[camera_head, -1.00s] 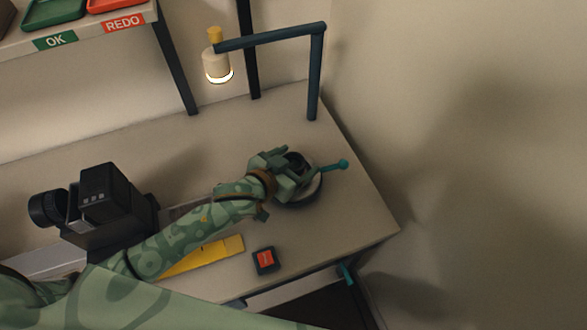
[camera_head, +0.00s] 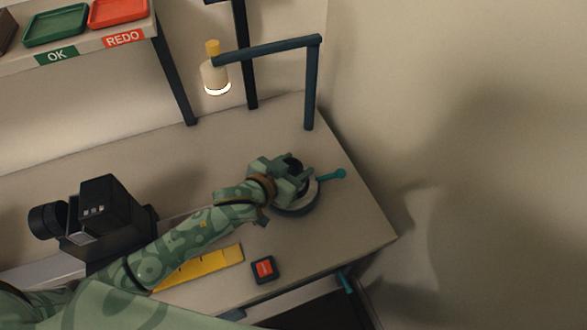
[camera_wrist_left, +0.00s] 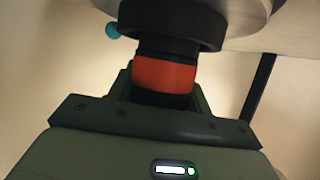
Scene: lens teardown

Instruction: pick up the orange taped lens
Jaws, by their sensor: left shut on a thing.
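The orange taped lens (camera_wrist_left: 165,76) shows in the left wrist view as a black barrel with an orange band. My left gripper (camera_head: 297,175) is shut on it, with the fingers on either side of the barrel. In the head view the gripper is over a round fixture (camera_head: 296,210) with a teal handle (camera_head: 331,176), at the right end of the bench. The lens's wide black end faces the fixture's pale disc in the wrist view. I cannot tell whether they touch. In the head view the gripper mostly hides the lens. My right gripper is not in view.
A black device (camera_head: 108,212) stands on the bench at left. A yellow ruler (camera_head: 205,267) and a dark block with a red top (camera_head: 264,268) lie in front of my arm. A lamp (camera_head: 215,77) hangs behind. Green (camera_head: 56,27) and red (camera_head: 118,10) trays sit on the shelf.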

